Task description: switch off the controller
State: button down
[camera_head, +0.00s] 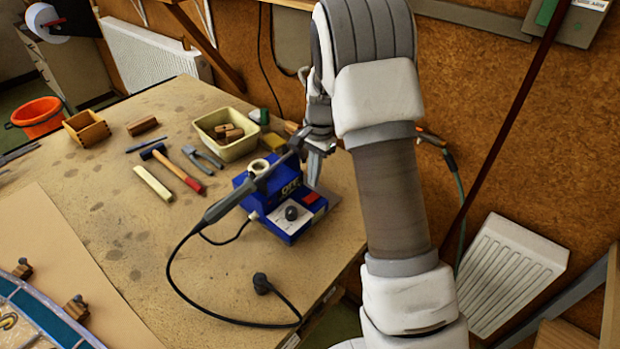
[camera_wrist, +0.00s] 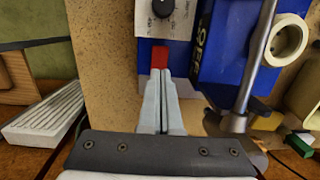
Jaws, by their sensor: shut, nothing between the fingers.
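The controller (camera_head: 284,200) is a blue soldering station box near the table's right edge. It has a black knob (camera_head: 292,213) on a pale panel and dark lettering that seems to read "OFF". A small red switch (camera_head: 310,197) sits on its right side; it also shows in the wrist view (camera_wrist: 160,52). My gripper (camera_head: 318,172) is over the controller's right side. In the wrist view its shut, empty fingers (camera_wrist: 162,80) overlap the lower edge of the red switch. I cannot tell whether they touch it.
A soldering iron (camera_head: 235,198) rests across the controller, its black cable looping to the front. A cream tray (camera_head: 226,128), a hammer (camera_head: 172,165) and pliers (camera_head: 203,157) lie behind and left. The table's left middle is mostly clear.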

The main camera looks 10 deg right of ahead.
aim_at(309, 200)
notch_tip(309, 200, up, 10)
jog(key=d+b, duration=0.1)
jog(key=shift+w, duration=0.35)
jog(key=shift+r, duration=0.15)
jog(key=s+a+p, duration=0.1)
jog(key=p, duration=0.3)
jog(key=shift+s, duration=0.1)
jog(key=f, duration=0.4)
jog(key=a+f+p, duration=0.1)
jog(key=f, duration=0.4)
jog(key=s+f+p, duration=0.1)
jog(key=f, duration=0.3)
jog(key=shift+a+f, duration=0.15)
jog(key=shift+f, duration=0.25)
jog(key=shift+f, duration=0.1)
